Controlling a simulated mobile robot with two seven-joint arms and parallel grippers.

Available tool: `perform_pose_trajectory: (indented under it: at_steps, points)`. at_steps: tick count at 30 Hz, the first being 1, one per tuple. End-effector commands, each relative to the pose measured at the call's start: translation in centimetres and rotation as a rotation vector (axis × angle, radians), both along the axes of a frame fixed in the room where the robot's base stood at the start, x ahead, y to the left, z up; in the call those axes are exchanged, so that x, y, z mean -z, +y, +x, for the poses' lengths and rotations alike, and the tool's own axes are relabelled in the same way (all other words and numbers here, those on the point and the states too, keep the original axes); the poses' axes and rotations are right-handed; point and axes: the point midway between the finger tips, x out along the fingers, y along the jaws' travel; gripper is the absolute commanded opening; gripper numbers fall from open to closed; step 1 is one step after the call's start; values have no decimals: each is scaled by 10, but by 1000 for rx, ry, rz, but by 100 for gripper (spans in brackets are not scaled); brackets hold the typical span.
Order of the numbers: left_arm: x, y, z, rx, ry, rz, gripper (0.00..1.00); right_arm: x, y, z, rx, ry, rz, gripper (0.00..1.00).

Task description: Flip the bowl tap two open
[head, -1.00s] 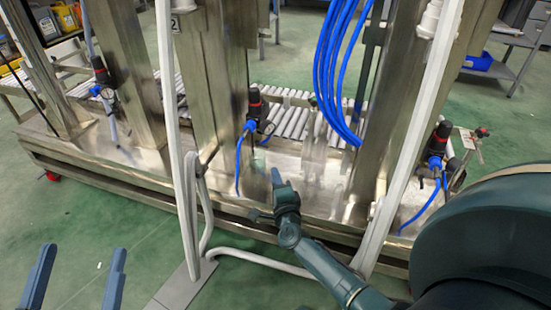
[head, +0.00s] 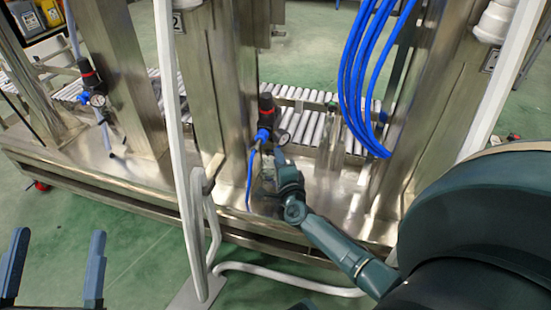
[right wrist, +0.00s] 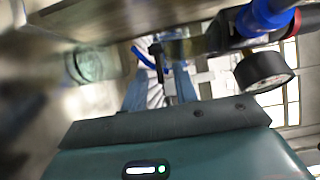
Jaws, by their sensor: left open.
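A column with a "2" plate (head: 178,21) stands left of centre in the head view. Beside it is a red, black and blue regulator (head: 266,112) with a round gauge (head: 282,137). My right gripper (head: 279,160) is just below that gauge, close to the column's foot. The right wrist view shows its two bluish fingers pointing away, apart, with a black lever-like part (right wrist: 156,49) beyond and between them. I cannot tell whether they touch it. The gauge (right wrist: 263,70) is at its right. My left gripper (head: 57,240) is open and empty at lower left.
A pale looped hose (head: 205,225) hangs left of my right arm. Blue hoses (head: 360,80) hang right of the column. A thin blue tube (head: 250,180) runs below the regulator. A roller conveyor (head: 310,127) lies behind. Another regulator (head: 90,80) stands left.

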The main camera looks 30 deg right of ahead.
Motion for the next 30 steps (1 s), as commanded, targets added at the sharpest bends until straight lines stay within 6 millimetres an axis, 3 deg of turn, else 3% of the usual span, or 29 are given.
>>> perform_pose_trajectory:
  at_steps: [5,16,26,30]
  points:
    - [-1,0,0,0,-4,0,70,0,0,0,0,0,0,29]
    - [-1,0,0,1,-4,2,70,0,0,0,0,0,0,0]
    - [6,0,-1,1,-6,4,70,2,-3,0,-26,-3,-2,0]
    - [-17,2,1,6,-186,25,70,4,-9,2,-129,-6,-8,0]
